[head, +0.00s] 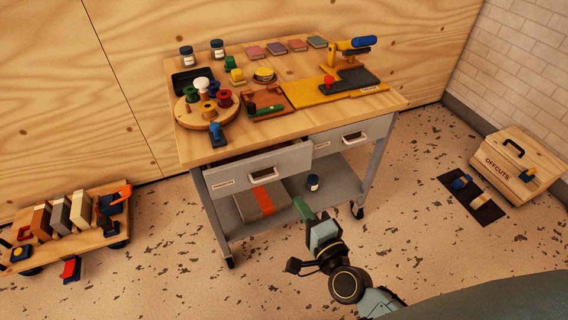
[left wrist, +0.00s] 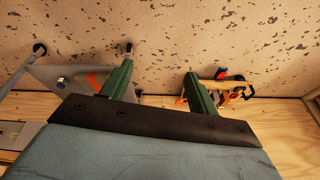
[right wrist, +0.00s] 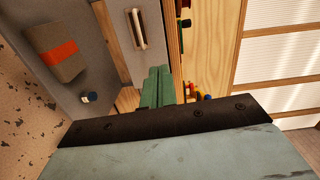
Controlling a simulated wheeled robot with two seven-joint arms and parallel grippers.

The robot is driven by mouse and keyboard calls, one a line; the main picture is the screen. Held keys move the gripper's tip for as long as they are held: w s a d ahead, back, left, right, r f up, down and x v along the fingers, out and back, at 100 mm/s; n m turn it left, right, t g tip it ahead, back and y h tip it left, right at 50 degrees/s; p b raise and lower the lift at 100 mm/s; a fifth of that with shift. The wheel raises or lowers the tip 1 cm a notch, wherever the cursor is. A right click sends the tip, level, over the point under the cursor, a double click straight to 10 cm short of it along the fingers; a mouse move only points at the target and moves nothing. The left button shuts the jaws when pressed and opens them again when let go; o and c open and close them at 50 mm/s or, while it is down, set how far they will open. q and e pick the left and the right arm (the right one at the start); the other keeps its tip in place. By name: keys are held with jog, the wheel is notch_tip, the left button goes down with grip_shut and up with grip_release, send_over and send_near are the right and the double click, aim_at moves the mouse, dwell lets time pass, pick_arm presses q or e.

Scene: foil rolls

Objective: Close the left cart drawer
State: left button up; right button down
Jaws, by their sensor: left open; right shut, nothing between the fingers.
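The left cart drawer (head: 258,170) is a grey drawer with a pale handle (head: 261,174). It stands pulled out from the cart (head: 190,150), and its dark inside shows above the front. My right gripper (head: 302,208) is shut and empty, in front of the cart and below and to the right of the left drawer's handle. In the right wrist view its green fingers (right wrist: 157,88) are together, near a grey drawer front with a handle (right wrist: 138,30). My left gripper (left wrist: 157,82) is open and empty; it is not visible in the head view.
The right drawer (head: 352,137) looks shut. The cart top holds a round spool stand (head: 186,112), jars and tools. A low trolley (head: 70,240) stands left, an offcuts box (head: 515,168) right.

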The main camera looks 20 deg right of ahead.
jog(key=d+m+h, duration=0.1)
jog(key=b, duration=0.1)
send_near(280, 156)
jog(key=w, duration=0.3)
jog(key=w+b, duration=0.1)
jog(key=w, duration=0.2)
jog(key=shift+a+f, duration=0.15)
jog(key=shift+a, duration=0.05)
pick_arm(q)
jog(key=w+d+r+t+h, duration=0.1)
jog(key=w+d+r+t, duration=0.1)
jog(key=w+r+t, duration=0.2)
jog(key=shift+w+d+r, duration=0.2)
jog(key=shift+w+d, duration=0.1)
jog(key=shift+w, duration=0.05)
pick_arm(e)
jog(key=shift+w, duration=0.4)
